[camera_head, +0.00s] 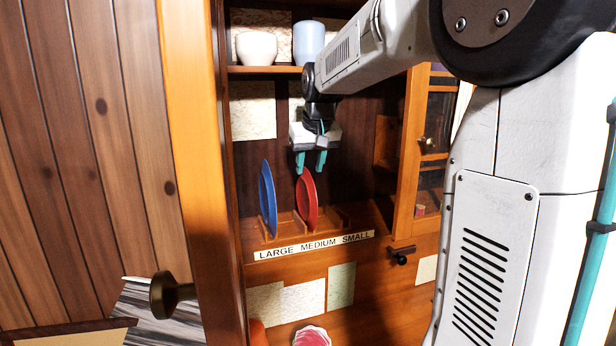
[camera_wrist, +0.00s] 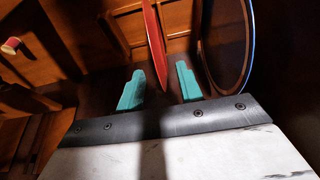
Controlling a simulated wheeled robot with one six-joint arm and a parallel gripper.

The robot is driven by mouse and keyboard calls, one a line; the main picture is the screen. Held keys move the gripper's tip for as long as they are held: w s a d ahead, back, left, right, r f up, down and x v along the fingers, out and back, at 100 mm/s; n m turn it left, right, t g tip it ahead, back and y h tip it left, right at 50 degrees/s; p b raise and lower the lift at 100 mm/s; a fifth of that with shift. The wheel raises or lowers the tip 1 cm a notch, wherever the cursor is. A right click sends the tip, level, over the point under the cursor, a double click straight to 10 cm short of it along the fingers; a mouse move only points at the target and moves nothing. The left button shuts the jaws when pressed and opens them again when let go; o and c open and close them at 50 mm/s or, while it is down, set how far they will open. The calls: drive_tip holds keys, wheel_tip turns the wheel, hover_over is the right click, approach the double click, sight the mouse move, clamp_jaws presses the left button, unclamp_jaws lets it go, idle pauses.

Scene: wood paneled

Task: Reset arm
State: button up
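My gripper (camera_head: 311,162) hangs with its teal fingers pointing down, above the plate rack in the cabinet. In the wrist view the gripper (camera_wrist: 160,90) shows its two fingers apart with a gap between them. The gap looks empty. A red plate (camera_head: 306,200) stands upright in the rack just below the fingers; in the wrist view the red plate (camera_wrist: 154,45) shows edge-on beyond the fingertips. A blue plate (camera_head: 267,199) stands upright to its left, and it shows at the right in the wrist view (camera_wrist: 228,45).
The rack's label (camera_head: 314,246) reads LARGE, MEDIUM, SMALL. A white pot (camera_head: 256,48) and a pale blue vessel (camera_head: 308,42) stand on the shelf (camera_head: 262,70) above. A cabinet door (camera_head: 407,155) is at the right. A pink-red round item (camera_head: 312,336) shows below.

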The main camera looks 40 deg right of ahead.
drive_tip(key=shift+v, duration=0.95)
